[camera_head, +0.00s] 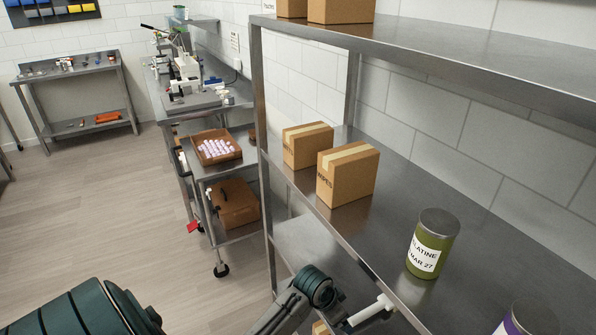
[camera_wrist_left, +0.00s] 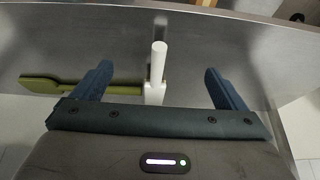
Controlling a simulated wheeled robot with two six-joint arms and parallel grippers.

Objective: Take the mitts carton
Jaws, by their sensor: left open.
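Two brown cartons stand on the shelf's middle board in the head view. The nearer carton (camera_head: 348,177) has a label that looks like "WIPES"; the label on the farther carton (camera_head: 306,146) is too small to read. Other cartons show in part on the top board (camera_head: 341,10), and a sliver of one shows low down (camera_head: 320,327). I cannot tell which is the mitts carton. My left gripper (camera_wrist_left: 158,68) is open in the left wrist view, with no carton between its fingers. In the head view its fingers are not clear at the bottom edge. My right gripper is not in view.
A green gelatine can (camera_head: 431,243) and a purple can (camera_head: 529,318) stand on the middle board (camera_head: 395,200). A cart (camera_head: 205,165) stands left.

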